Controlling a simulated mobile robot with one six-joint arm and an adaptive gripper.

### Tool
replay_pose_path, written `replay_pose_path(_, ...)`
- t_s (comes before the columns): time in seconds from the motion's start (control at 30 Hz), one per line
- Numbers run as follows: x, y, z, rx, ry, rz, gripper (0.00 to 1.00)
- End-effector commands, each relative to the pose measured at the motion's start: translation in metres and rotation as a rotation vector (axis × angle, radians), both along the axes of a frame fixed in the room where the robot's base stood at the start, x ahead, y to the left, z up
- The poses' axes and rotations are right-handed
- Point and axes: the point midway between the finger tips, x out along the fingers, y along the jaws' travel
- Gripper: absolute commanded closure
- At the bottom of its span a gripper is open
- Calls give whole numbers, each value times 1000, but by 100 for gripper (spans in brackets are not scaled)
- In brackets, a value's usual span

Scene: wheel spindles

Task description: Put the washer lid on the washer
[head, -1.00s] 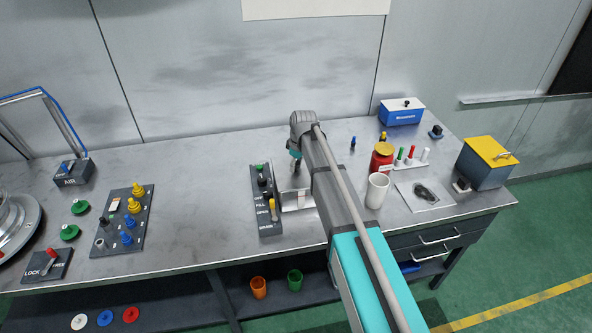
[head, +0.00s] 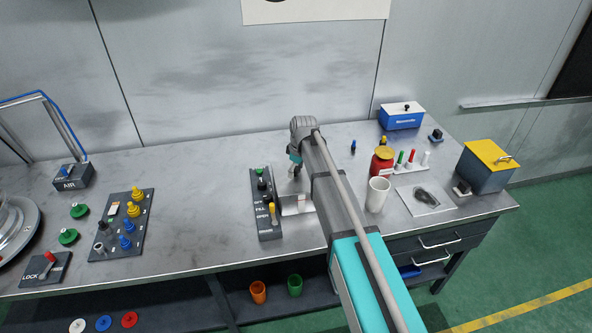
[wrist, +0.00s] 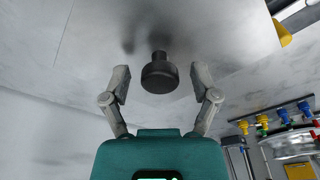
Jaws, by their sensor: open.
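In the wrist view, a dark round knob (wrist: 159,76) on a short stem stands on a pale grey surface, which I take to be the washer lid. My gripper (wrist: 160,88) is open, its two fingers apart on either side of the knob with gaps to both. In the head view, my gripper (head: 294,172) is just above a shiny metal box (head: 294,204), probably the washer, right of the dark switch panel. My arm hides much of this box. I cannot tell how the lid lies relative to it.
The switch panel (head: 266,215) with a yellow lever stands close on the left. A white cup (head: 377,195) and a red jar (head: 382,162) with a yellow lid stand right of my arm. The bench between this panel and the panel of coloured knobs (head: 122,225) is clear.

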Motion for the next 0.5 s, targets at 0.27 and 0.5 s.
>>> replay_pose_path(0.27, 0, 0, 3, 0, 0, 0, 22)
replay_pose_path(0.5, -1, -1, 16, 0, 0, 0, 22)
